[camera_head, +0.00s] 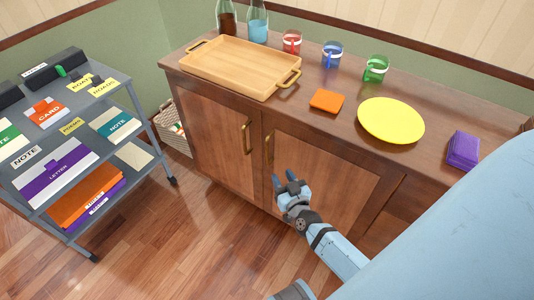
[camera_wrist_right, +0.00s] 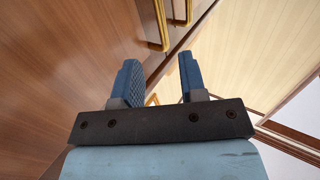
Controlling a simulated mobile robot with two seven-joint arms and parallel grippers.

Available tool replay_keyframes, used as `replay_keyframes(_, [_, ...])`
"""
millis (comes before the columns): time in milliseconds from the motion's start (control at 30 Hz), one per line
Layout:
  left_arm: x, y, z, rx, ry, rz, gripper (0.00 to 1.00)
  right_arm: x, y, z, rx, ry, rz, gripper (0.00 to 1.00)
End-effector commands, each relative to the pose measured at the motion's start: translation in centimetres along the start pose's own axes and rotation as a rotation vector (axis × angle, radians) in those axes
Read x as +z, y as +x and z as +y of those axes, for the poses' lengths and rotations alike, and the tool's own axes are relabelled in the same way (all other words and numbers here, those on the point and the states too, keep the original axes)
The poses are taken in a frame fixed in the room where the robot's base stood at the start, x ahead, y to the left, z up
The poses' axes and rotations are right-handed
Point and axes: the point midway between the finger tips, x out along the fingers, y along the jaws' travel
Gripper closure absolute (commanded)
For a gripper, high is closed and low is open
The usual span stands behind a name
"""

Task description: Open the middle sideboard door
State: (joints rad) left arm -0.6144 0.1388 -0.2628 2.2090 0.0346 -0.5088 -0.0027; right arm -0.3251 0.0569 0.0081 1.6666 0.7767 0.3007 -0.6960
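The wooden sideboard (camera_head: 228,104) has its visible doors closed. Its left door (camera_head: 215,140) and the door beside it (camera_head: 315,175) carry brass bar handles close together, the left handle (camera_head: 247,138) and the right handle (camera_head: 269,148). My right gripper (camera_head: 284,178) is open and empty in front of the second door, a little below its handle in the picture. In the right wrist view my gripper (camera_wrist_right: 158,68) has its blue fingers apart, with brass handles (camera_wrist_right: 157,30) beyond the tips. The sideboard's right end is partly hidden by my light blue arm. My left gripper is out of view.
A tray (camera_head: 232,65), bottles, cups, an orange square (camera_head: 327,100), a yellow plate (camera_head: 391,120) and a purple stack (camera_head: 463,150) sit on top. A grey cart (camera_head: 140,110) and a basket (camera_head: 176,130) stand left. The floor (camera_head: 190,235) before the doors is clear.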

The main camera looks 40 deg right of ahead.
Motion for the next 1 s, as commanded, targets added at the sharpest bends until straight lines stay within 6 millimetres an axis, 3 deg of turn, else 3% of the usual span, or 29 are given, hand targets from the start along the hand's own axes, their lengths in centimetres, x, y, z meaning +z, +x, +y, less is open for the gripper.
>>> replay_keyframes(300, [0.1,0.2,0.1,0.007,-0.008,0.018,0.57,0.0,6.9,0.0,-0.001,0.0,0.003,0.61])
replay_keyframes(500, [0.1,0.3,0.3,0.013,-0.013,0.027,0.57,0.0,10.3,-0.1,-0.002,0.001,0.001,0.61])
replay_keyframes(700, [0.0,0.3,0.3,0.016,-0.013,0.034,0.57,0.0,11.9,-0.1,-0.002,0.0,0.001,0.61])
replay_keyframes(1000, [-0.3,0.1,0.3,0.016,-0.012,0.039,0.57,-0.1,12.1,-0.1,-0.002,0.0,0.0,0.61])
